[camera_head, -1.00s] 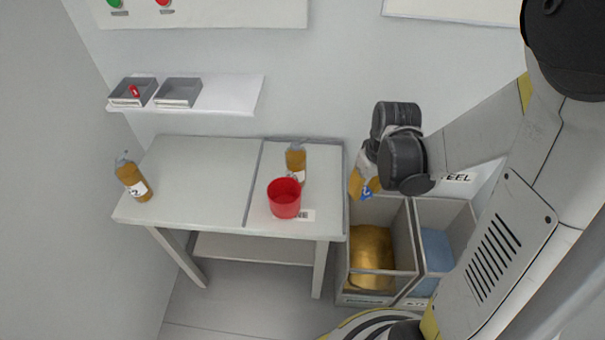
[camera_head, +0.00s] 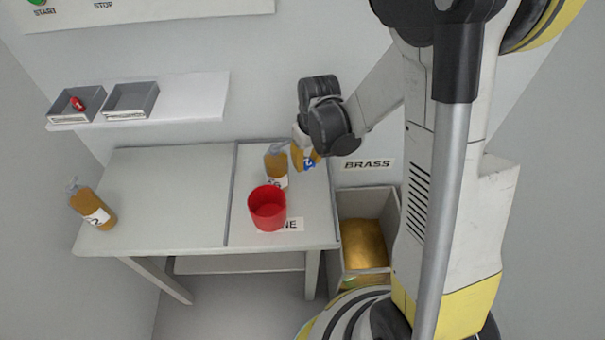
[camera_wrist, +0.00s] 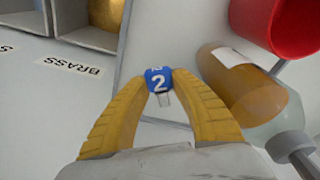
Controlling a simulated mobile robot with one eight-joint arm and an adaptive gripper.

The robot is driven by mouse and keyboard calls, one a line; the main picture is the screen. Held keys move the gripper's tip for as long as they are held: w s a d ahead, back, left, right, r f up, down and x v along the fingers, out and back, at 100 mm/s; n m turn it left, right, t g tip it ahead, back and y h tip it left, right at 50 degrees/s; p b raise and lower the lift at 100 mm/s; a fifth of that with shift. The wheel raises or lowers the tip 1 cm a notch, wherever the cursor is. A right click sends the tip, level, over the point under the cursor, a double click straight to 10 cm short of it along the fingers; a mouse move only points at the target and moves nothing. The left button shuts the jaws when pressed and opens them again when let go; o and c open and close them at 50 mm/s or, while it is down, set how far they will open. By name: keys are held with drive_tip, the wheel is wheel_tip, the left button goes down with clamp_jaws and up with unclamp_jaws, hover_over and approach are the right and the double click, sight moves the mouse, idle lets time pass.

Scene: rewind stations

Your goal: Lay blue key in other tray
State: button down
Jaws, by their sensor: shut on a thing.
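The blue key (camera_wrist: 158,80), marked 2, is held between the yellow fingertips of my gripper (camera_wrist: 160,92) in the wrist view. In the head view my gripper (camera_head: 304,152) is above the right end of the table, close to an amber bottle, with the blue key (camera_head: 309,163) at its tip. Two grey trays are on the white wall shelf at the left. The left tray (camera_head: 62,112) holds a red key (camera_head: 78,104). The right tray (camera_head: 131,113) looks empty.
The table (camera_head: 170,190) carries a red cup (camera_head: 267,209), an amber bottle (camera_head: 277,165) beside it and another bottle (camera_head: 92,206) at the left end. A bin (camera_head: 394,215) labelled BRASS stands right of the table. The table's middle is clear.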

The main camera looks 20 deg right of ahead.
sight(303, 173)
drive_tip(key=shift+w+a+f, duration=0.3)
drive_tip(key=shift+w+f, duration=0.15)
drive_tip(key=shift+w, duration=0.05)
drive_tip(key=shift+f+b, duration=1.15)
drive_tip(key=shift+f, duration=0.7)
drive_tip(key=shift+f, duration=0.1)
drive_tip(key=shift+f+b, duration=0.15)
drive_tip(key=shift+b, duration=0.15)
drive_tip(key=c, duration=1.1)
unclamp_jaws()
drive_tip(key=shift+c, duration=0.2)
